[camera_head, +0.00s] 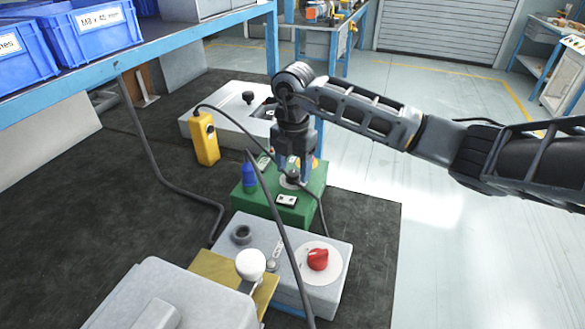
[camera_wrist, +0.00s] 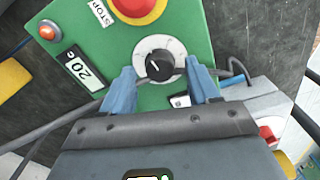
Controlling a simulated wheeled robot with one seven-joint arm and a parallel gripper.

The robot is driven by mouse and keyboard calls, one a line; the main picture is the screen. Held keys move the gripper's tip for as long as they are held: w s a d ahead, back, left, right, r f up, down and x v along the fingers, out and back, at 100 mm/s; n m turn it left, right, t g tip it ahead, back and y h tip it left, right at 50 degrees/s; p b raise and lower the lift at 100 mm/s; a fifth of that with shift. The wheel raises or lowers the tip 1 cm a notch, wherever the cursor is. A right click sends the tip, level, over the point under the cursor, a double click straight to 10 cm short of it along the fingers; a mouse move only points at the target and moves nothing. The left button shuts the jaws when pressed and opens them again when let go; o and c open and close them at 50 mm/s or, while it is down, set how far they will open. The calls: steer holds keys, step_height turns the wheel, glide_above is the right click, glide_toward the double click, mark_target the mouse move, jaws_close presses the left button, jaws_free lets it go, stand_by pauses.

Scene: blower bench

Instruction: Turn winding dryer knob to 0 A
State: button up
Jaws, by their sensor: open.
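The green control box (camera_head: 303,211) stands on the dark bench mat, and my gripper (camera_head: 293,180) reaches down over its top. In the wrist view the black knob (camera_wrist: 160,65) sits on a round pale dial on the green panel (camera_wrist: 185,20). The open blue fingers of my gripper (camera_wrist: 160,88) are on either side of the dial's lower part, with a gap to the knob. I cannot tell whether they touch the panel. A small display (camera_wrist: 82,68) reads 20, with a small letter beside it. The dial's markings are too small to read.
A red button (camera_wrist: 138,5) with a STOP label and an orange lamp (camera_wrist: 48,31) sit near the knob. A grey box with a red rotary switch (camera_head: 318,259) stands in front. A yellow pendant (camera_head: 206,139) stands behind left. Cables cross the area.

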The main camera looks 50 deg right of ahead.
steer(key=shift+f, duration=0.45)
steer(key=shift+c, duration=0.2)
steer(key=c, duration=1)
